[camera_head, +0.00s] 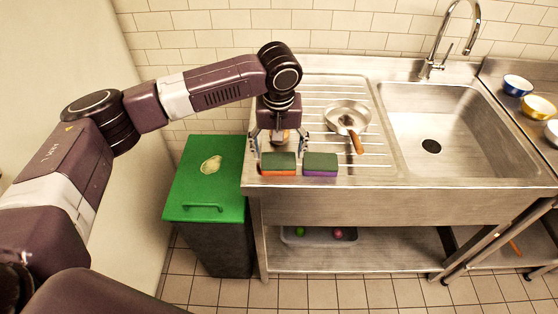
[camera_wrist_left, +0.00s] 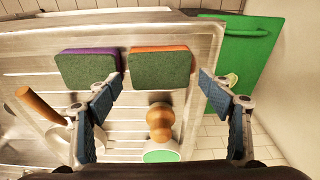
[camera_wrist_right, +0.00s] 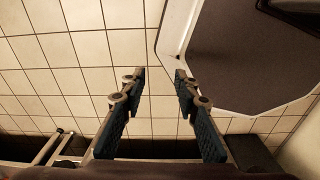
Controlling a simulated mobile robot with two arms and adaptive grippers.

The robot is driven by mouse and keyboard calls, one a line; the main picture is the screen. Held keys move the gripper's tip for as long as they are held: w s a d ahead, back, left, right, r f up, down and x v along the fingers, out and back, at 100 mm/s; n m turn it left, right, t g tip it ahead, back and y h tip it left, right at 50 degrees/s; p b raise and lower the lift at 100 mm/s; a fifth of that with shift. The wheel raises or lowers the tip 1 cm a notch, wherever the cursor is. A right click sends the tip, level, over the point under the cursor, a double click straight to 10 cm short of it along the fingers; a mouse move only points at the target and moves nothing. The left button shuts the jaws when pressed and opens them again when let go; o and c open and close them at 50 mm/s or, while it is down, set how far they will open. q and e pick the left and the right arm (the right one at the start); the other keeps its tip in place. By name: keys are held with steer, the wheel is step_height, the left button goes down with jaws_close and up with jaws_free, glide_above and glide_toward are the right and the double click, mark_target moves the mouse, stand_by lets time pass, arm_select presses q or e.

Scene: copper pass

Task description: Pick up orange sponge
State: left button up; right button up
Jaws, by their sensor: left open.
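The orange sponge (camera_head: 278,171) has a dark green top and stands at the front left corner of the steel drainboard. In the left wrist view the sponge (camera_wrist_left: 161,68) lies ahead of and between the fingers, apart from them. My left gripper (camera_head: 271,150) is open and points down just behind the sponge; its blue-padded fingers also show in the left wrist view (camera_wrist_left: 158,92). Nothing is between its pads at the tips. My right gripper (camera_wrist_right: 158,80) is open and empty above the tiled floor, seen only in its own wrist view.
A purple sponge (camera_head: 320,171) sits close to the right of the orange one. A wooden-knobbed brush (camera_wrist_left: 160,125) is behind the orange sponge. A pan (camera_head: 345,115) and the sink (camera_head: 440,125) are farther right. A green-lidded bin (camera_head: 207,180) stands left.

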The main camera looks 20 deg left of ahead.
mark_target(279, 160)
arm_select(q)
steer(key=f, duration=0.2)
steer(key=shift+w+a+f+p, duration=0.15)
steer(key=shift+w+f+p, duration=0.15)
steer(key=shift+w+f, duration=0.2)
steer(key=shift+f, duration=0.5)
steer(key=c, duration=0.4)
steer(key=shift+o, duration=0.2)
steer(key=shift+r, duration=0.5)
step_height(279, 160, up, 19)
steer(key=b, duration=0.2)
steer(key=shift+b, duration=0.4)
arm_select(e)
steer(key=shift+w+d+f, duration=0.3)
steer(key=shift+w+f, duration=0.35)
steer(key=shift+f, duration=0.15)
arm_select(q)
steer(key=shift+r, duration=0.1)
